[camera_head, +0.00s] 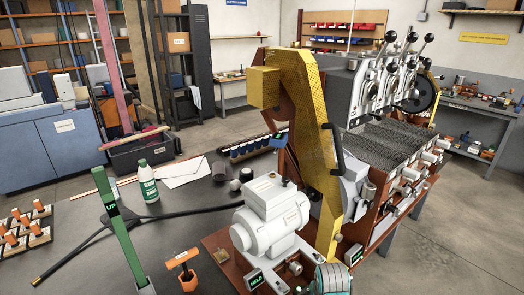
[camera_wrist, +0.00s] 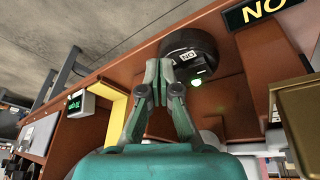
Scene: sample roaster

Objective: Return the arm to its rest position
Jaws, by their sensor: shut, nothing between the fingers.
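My gripper (camera_wrist: 158,68) is shut and empty in the wrist view, its two grey-green fingertips together.
A green post marked "UP" (camera_head: 120,240) and an orange T-handle (camera_head: 183,262) stand at the front left. A display box (camera_head: 256,279) reads "HELD". Floor is clear at the right.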

